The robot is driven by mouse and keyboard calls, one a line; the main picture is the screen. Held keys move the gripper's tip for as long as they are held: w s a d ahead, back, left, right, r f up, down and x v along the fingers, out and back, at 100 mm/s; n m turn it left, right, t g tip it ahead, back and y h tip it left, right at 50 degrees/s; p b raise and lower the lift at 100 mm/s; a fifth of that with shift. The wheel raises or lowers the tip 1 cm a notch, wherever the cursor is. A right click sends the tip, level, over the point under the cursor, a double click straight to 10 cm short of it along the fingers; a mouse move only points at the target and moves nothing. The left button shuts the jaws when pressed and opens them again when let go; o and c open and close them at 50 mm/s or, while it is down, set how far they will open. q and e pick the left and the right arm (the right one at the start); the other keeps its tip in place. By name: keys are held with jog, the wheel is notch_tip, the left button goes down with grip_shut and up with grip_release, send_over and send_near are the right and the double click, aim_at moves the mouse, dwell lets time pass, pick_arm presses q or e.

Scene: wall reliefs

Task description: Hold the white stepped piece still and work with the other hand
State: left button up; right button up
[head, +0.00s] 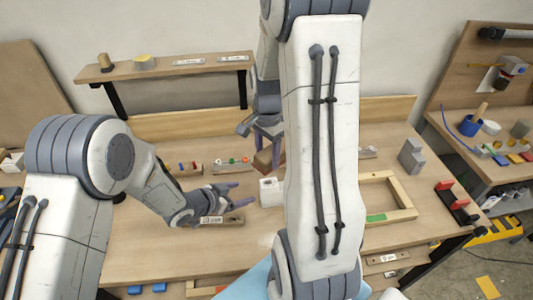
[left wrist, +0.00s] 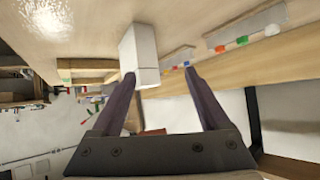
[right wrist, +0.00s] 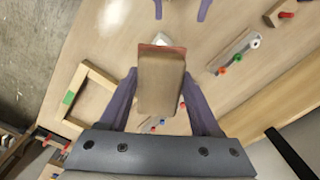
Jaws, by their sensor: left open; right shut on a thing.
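The white stepped piece (head: 271,192) stands on the table in the middle of the head view. In the left wrist view the white piece (left wrist: 141,52) lies just ahead of my fingers, nearer the left one. My left gripper (head: 236,195) is open and empty, its fingers pointing at the piece from the left. My right gripper (head: 268,138) is shut on a brown block (head: 264,160) with a reddish end. It holds the block just behind the white piece. In the right wrist view the block (right wrist: 160,82) hides most of the white piece (right wrist: 162,40).
A wooden frame (head: 392,184) lies on the right of the table, with a grey stepped block (head: 411,157) behind it. A labelled wooden strip (head: 222,220) lies under my left gripper. A rail with coloured pegs (head: 233,163) is behind. A shelf (head: 165,67) is above.

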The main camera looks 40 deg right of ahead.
aim_at(273, 196)
pick_arm(q)
jog(key=shift+m+g+h, duration=0.5)
jog(key=shift+g+h, duration=0.2)
jog(key=shift+g, duration=0.2)
jog(key=s+d+f, duration=0.2)
jog(key=s+f, duration=0.1)
jog(key=shift+s, duration=0.1)
jog(key=x, duration=0.9)
jog(key=shift+d+f, duration=0.1)
jog(key=shift+d, duration=0.2)
grip_shut()
jog(key=shift+o, duration=1.8)
grip_release()
